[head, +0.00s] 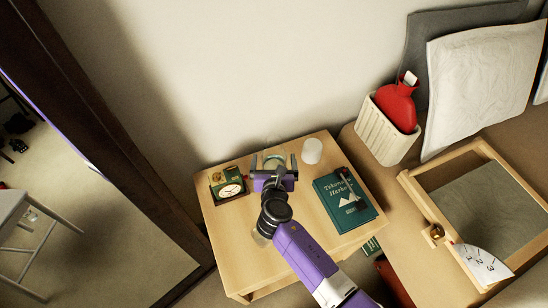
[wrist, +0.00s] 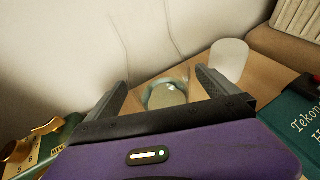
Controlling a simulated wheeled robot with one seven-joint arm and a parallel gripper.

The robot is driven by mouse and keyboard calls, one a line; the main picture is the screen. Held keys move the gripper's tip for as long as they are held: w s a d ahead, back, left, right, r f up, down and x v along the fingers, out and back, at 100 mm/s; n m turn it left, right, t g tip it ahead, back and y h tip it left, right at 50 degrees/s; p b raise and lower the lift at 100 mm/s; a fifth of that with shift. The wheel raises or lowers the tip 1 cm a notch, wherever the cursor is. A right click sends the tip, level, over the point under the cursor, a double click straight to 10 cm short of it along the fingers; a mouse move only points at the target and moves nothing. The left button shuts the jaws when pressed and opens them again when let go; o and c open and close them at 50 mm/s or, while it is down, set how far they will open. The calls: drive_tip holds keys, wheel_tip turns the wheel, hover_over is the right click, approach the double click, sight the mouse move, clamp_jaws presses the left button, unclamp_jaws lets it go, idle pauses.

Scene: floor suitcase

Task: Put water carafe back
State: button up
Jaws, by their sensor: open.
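A clear glass water carafe (head: 274,153) appears to stand near the back edge of the wooden nightstand (head: 225,240). Its outline is faint, and my gripper partly hides it in the head view. In the wrist view its round, greenish lower part (wrist: 166,96) shows between the fingers, with thin glass edges against the wall. My gripper (head: 274,164) is open, with one finger on each side of it; the fingers also show in the wrist view (wrist: 162,82). I cannot tell whether they touch the glass. Another clear glass shape (head: 262,236) is partly hidden by my arm near the front.
A white cup (head: 311,150) stands close right of my gripper. The wall is close behind. A ribbed basket (head: 382,135) holds a red bottle.

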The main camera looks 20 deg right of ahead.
drive_tip(key=p+v, duration=0.1)
drive_tip(key=v, duration=0.9)
drive_tip(key=shift+s+a+r, duration=0.15)
drive_tip(key=shift+s+a, duration=0.05)
drive_tip(key=shift+s, duration=0.1)
drive_tip(key=s+f+m, duration=0.1)
drive_tip(key=s, duration=0.2)
drive_tip(key=s+d+f+m+y, duration=0.1)
drive_tip(key=s+m, duration=0.1)
drive_tip(key=s, duration=0.1)
drive_tip(key=s+f+m+g+y, duration=0.1)
drive_tip(key=s+m, duration=0.1)
drive_tip(key=s, duration=0.1)
drive_tip(key=shift+d+f, duration=0.15)
drive_tip(key=shift+f, duration=0.15)
drive_tip(key=s+r+m+y, duration=0.2)
drive_tip(key=s+m+y, duration=0.1)
drive_tip(key=s+m, duration=0.65)
drive_tip(key=s+d+r+m+t, duration=0.1)
drive_tip(key=s+r+m, duration=0.6)
drive_tip(key=r, duration=0.3)
drive_tip(key=s+d+r+m+t, duration=0.2)
drive_tip(key=s+r+m, duration=0.6)
drive_tip(key=r+m, duration=0.2)
drive_tip(key=shift+r, duration=0.5)
